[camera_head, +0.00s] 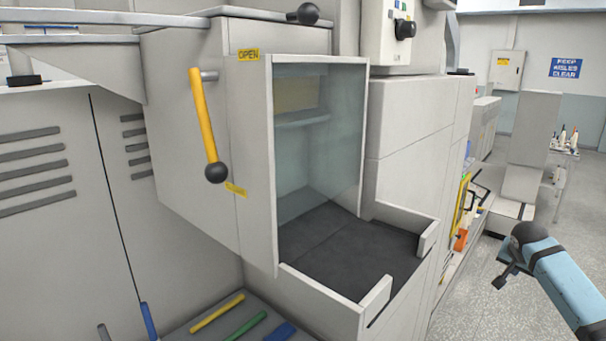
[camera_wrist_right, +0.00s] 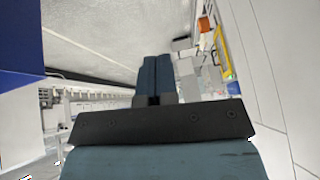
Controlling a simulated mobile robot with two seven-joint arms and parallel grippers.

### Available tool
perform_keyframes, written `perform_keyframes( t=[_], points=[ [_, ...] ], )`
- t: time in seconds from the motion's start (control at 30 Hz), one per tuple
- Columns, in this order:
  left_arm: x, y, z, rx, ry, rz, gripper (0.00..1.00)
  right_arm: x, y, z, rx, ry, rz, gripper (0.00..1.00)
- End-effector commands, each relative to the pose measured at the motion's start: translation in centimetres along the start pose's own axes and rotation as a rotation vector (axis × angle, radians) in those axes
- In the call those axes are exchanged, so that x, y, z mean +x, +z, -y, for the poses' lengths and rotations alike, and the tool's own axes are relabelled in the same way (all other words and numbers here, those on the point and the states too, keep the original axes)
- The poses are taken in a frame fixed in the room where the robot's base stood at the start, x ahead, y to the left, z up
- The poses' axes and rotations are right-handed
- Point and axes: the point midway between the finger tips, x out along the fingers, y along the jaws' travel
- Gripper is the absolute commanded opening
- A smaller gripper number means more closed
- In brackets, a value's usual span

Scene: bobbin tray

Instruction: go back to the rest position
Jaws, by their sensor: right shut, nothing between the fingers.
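My right gripper (camera_head: 504,277) is at the right of the head view, at the end of a light blue arm, out over the aisle floor. It is apart from the machine. In the right wrist view its two dark blue fingers (camera_wrist_right: 154,76) lie side by side, shut, with nothing between them. My left gripper does not show in either view.
A grey machine with a glazed door (camera_head: 318,140) and a yellow lever (camera_head: 204,125) stands left of my right gripper. A dark-floored open tray (camera_head: 376,298) juts out below the door. Coloured bars lie at the lower left. Grey floor (camera_head: 480,310) is clear beside the machine.

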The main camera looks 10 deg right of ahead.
Motion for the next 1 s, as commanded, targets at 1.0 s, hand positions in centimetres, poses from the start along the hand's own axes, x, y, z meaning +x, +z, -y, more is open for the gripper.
perform_keyframes(
  t=[1.0],
  points=[
    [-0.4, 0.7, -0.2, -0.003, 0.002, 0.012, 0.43, -4.0, 1.5, 11.6, -1.050, -0.315, -1.036, 0.00]
  ],
)
